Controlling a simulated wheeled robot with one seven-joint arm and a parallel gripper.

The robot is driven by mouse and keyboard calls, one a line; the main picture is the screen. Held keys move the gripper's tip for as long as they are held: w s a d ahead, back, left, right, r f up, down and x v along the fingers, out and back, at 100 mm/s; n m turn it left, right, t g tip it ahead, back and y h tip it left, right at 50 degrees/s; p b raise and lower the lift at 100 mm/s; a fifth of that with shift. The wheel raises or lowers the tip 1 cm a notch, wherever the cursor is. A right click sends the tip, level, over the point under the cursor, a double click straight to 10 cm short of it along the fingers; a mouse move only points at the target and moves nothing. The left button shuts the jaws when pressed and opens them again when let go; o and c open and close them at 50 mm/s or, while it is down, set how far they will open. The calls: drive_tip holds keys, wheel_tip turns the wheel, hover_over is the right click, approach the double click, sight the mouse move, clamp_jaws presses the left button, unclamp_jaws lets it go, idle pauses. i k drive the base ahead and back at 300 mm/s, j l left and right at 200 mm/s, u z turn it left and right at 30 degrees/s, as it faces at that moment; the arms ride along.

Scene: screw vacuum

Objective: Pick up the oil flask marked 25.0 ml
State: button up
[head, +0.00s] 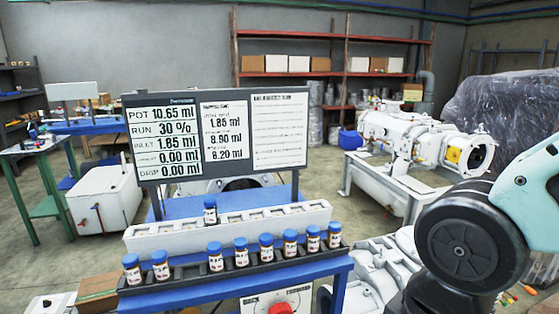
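Several small brown flasks with blue caps and white labels stand upright in a row in a dark rack (205,275) on a blue stand in the head view. They run from a flask at the left end (132,270) to a flask at the right end (334,235). One more flask (210,211) stands behind them, at a long white slotted block (160,238). The label writing is too small to read, so I cannot tell which flask is marked 25.0 ml. Part of my arm shows at the right, but my gripper is out of view.
A display board (220,140) reading POT 10.65 ml and RUN 30% stands behind the flasks. A red knob (281,308) is on the stand's front. White pump machinery (420,140) stands at the back right.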

sight(240, 245)
drive_tip(key=i+j, duration=0.15)
drive_tip(key=j, duration=0.2)
drive_tip(key=i+j, duration=0.1)
drive_tip(key=j, duration=0.2)
drive_tip(key=i+j, duration=0.15)
drive_tip(key=j, duration=0.2)
drive_tip(key=i+j, duration=0.1)
drive_tip(key=j, duration=0.2)
drive_tip(key=i+j, duration=0.15)
drive_tip(key=j, duration=0.2)
drive_tip(key=z, duration=0.05)
